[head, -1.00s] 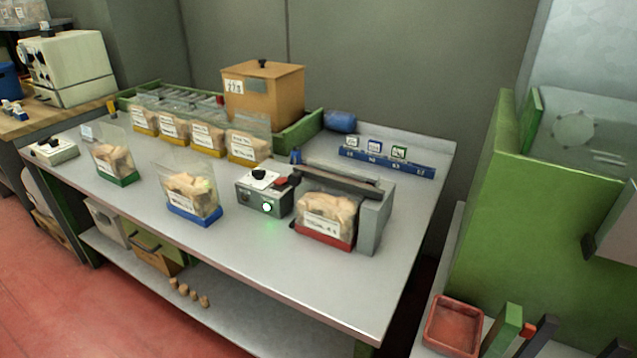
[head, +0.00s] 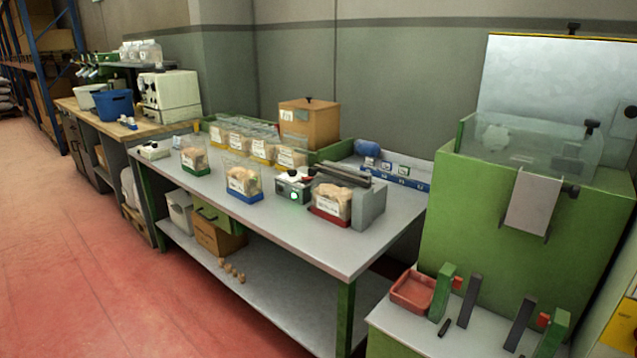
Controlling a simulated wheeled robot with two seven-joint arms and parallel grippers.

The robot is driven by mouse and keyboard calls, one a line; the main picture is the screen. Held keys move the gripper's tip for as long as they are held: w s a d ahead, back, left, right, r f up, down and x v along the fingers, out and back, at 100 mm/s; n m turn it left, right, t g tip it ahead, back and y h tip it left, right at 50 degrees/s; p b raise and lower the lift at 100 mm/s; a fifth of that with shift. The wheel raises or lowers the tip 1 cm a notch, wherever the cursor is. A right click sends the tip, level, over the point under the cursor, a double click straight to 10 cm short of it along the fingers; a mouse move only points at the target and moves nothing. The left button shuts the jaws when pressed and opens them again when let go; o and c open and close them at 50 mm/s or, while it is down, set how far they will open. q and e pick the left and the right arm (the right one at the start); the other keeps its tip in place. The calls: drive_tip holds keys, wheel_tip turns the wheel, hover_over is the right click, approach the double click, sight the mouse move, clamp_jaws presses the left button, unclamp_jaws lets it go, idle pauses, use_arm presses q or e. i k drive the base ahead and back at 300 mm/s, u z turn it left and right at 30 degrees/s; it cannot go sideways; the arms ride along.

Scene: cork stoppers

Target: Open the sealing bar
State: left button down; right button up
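The sealer stands on the grey table's right part. Whether the bar is pressed shut on the bag is too small to tell. The sealer's control box (head: 293,186) shows a lit green light and a red part on top. Neither of my grippers is in view.
Bags of corks in a blue base (head: 243,183) and a green base (head: 194,157) stand left of the sealer. A green cabinet (head: 530,225) and a red tray (head: 412,291) are at the right. Several corks (head: 231,270) lie on the lower shelf. Red floor (head: 120,295) is free at left.

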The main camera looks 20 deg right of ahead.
sight(312, 173)
drive_tip(key=u, duration=0.8)
drive_tip(key=i, duration=1.3)
drive_tip(key=z, duration=0.35)
